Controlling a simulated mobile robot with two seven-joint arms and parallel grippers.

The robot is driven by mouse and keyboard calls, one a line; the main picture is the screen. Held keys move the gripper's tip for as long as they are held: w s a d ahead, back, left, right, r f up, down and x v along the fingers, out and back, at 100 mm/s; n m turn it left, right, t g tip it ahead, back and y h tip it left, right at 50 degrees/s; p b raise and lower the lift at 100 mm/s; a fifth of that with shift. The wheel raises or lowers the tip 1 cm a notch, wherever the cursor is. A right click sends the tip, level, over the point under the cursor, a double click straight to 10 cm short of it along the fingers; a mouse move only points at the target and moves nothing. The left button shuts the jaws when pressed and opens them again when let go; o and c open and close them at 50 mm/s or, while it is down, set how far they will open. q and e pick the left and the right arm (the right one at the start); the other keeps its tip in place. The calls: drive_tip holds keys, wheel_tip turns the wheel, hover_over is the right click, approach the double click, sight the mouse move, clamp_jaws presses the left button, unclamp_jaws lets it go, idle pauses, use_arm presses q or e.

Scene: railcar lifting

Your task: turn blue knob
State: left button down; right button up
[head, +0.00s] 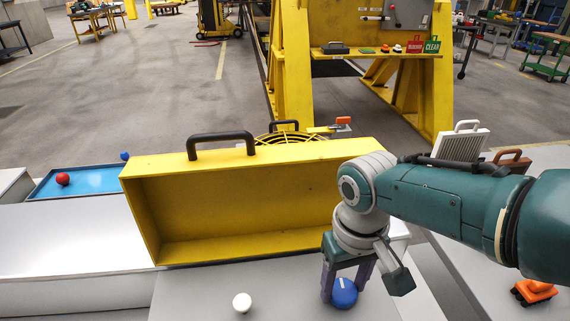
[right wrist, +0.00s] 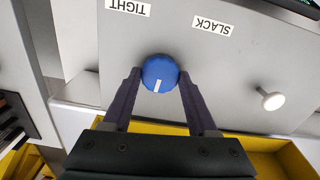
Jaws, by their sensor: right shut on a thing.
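The blue knob (head: 344,293) sits on a grey panel (head: 240,290) in front of the yellow box. It is round with a white pointer line, seen in the right wrist view (right wrist: 160,72). My right gripper (head: 340,284) reaches down over it, with its two purple fingers shut on opposite sides of the knob. In the right wrist view, labels TIGHT (right wrist: 127,7) and SLACK (right wrist: 211,27) stand beyond the knob, upside down or tilted. The white line points towards the gripper's palm, away from the labels. My left gripper is out of view.
A white knob (head: 242,302) stands on the same panel, left of the blue one. An open yellow box (head: 235,190) with a black handle stands behind. A blue tray (head: 85,182) with a red ball (head: 63,179) lies at left. An orange object (head: 533,291) is at right.

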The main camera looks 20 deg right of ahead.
drive_tip(key=m, duration=0.4)
drive_tip(key=shift+a+r+m, duration=0.1)
drive_tip(key=shift+m, duration=0.2)
drive_tip(key=m, duration=0.4)
drive_tip(key=shift+m+p, duration=0.3)
drive_tip(key=shift+p, duration=0.1)
drive_tip(key=m, duration=0.4)
drive_tip(key=shift+m, duration=0.3)
drive_tip(key=m, duration=0.3)
drive_tip(key=shift+m, duration=0.3)
drive_tip(key=m, duration=0.4)
drive_tip(key=shift+m, duration=0.3)
drive_tip(key=m, duration=0.4)
drive_tip(key=shift+s, duration=0.1)
drive_tip(key=m, duration=0.5)
drive_tip(key=shift+b, duration=0.3)
drive_tip(key=shift+m, duration=1.8)
